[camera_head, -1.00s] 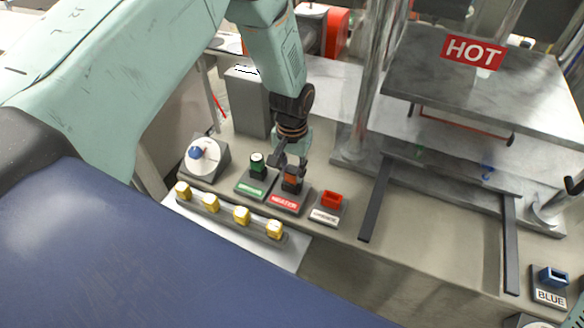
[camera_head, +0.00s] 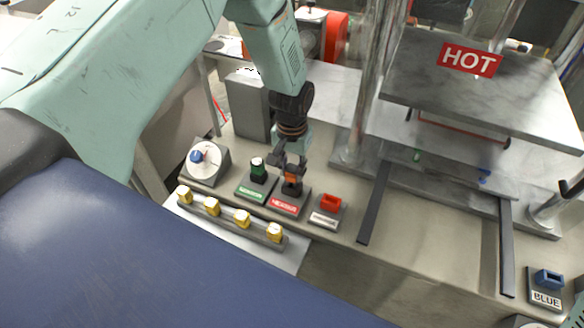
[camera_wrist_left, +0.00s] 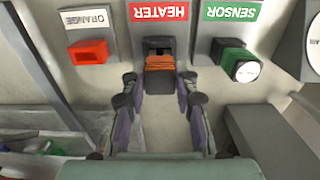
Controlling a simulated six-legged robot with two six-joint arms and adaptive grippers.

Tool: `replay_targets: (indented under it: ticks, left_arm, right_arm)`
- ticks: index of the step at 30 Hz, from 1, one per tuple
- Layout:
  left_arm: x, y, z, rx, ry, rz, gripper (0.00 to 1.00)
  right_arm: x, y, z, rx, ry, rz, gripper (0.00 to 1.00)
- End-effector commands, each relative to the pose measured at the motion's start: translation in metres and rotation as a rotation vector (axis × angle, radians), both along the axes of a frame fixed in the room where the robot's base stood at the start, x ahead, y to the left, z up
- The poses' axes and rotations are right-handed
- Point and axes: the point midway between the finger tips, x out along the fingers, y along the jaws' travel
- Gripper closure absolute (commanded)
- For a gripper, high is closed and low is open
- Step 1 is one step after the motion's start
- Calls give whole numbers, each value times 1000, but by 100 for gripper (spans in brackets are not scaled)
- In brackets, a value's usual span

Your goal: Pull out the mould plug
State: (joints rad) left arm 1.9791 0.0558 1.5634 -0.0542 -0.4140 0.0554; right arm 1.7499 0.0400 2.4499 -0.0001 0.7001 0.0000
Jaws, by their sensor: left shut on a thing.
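My left gripper (camera_head: 290,174) reaches down to the block with the red HEATER label (camera_head: 285,203). It is shut on the orange and black plug (camera_head: 291,181), which sits at that block. In the left wrist view the two fingers of the gripper (camera_wrist_left: 160,82) are on either side of the plug's orange ribbed body (camera_wrist_left: 160,64). The plug's black end is at the HEATER block. Beside it, a green and black plug (camera_head: 258,168) stands in the block with the green SENSOR label (camera_head: 251,193).
An empty red-orange socket (camera_head: 331,203) labelled ORANGE is right of the HEATER block. A blue socket (camera_head: 549,280) stands far right. A rail with yellow pieces (camera_head: 241,218) lies in front, a dial (camera_head: 206,161) left. The press plate marked HOT (camera_head: 470,59) is behind right.

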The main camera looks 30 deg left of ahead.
Motion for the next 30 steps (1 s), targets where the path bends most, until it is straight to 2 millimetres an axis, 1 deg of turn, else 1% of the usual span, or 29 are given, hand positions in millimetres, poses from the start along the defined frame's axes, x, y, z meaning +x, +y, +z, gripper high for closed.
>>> replay_targets:
  ticks: [1, 24, 30]
  left_arm:
    - [0, 0, 4, 0, -1, 0, 100]
    - [0, 0, 29, 0, 1, 0, 100]
    - [0, 0, 32, 0, 1, 0, 100]
  right_arm:
    - [0, 0, 3, 0, 0, 0, 60]
    - [0, 0, 24, 0, 0, 0, 60]
    - [0, 0, 25, 0, 0, 0, 60]
